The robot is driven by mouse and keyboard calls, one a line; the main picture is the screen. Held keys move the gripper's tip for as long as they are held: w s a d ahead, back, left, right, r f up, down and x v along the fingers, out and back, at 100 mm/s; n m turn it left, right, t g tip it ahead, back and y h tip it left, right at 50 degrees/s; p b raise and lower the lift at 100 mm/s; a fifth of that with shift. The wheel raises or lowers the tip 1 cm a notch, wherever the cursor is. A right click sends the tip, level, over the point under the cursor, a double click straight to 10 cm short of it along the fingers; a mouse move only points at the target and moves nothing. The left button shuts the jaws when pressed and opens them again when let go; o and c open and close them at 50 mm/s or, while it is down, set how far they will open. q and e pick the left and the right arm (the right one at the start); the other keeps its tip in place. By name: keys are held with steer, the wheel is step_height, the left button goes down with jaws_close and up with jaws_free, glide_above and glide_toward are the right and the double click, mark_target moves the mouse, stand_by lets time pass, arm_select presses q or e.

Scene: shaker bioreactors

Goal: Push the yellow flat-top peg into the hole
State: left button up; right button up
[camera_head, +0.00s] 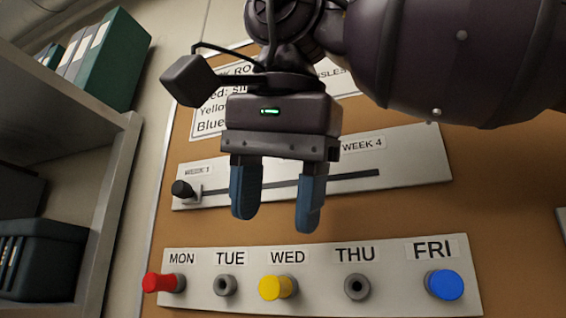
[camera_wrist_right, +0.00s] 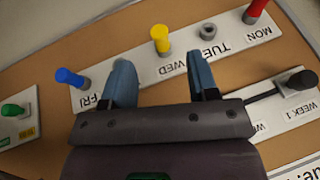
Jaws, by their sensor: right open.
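The yellow flat-top peg (camera_head: 273,287) sticks out of its holder at the WED label on the white day strip (camera_head: 318,301). In the right wrist view the yellow peg (camera_wrist_right: 160,38) stands out from the board, beyond the fingertips and about midway between them. My right gripper (camera_head: 272,222) has blue fingers spread apart, with nothing between them. In the head view it hangs in front of the board, above the WED peg and apart from it. It also shows in the right wrist view (camera_wrist_right: 160,65). My left gripper is not in view.
A red peg (camera_head: 160,283) is at MON and a blue peg (camera_head: 445,285) at FRI. TUE (camera_head: 225,285) and THU (camera_head: 357,286) have empty grey holders. A slider panel (camera_head: 410,165) with a black knob (camera_head: 183,189) is behind my gripper. Shelves (camera_head: 115,190) stand left.

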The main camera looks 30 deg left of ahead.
mark_target(271, 278)
steer(key=x, duration=0.6)
steer(key=shift+w+f, duration=0.25)
jaws_close()
steer(key=shift+s, duration=0.1)
steer(key=shift+s, duration=0.45)
steer(key=shift+s+d, duration=0.25)
steer(key=shift+s, duration=0.55)
stand_by(0.6)
steer(key=shift+s+d+b, duration=0.2)
steer(key=shift+s, duration=0.5)
steer(key=shift+s+d+b, duration=0.15)
steer(key=shift+s+b, duration=0.05)
steer(key=shift+s, duration=0.5)
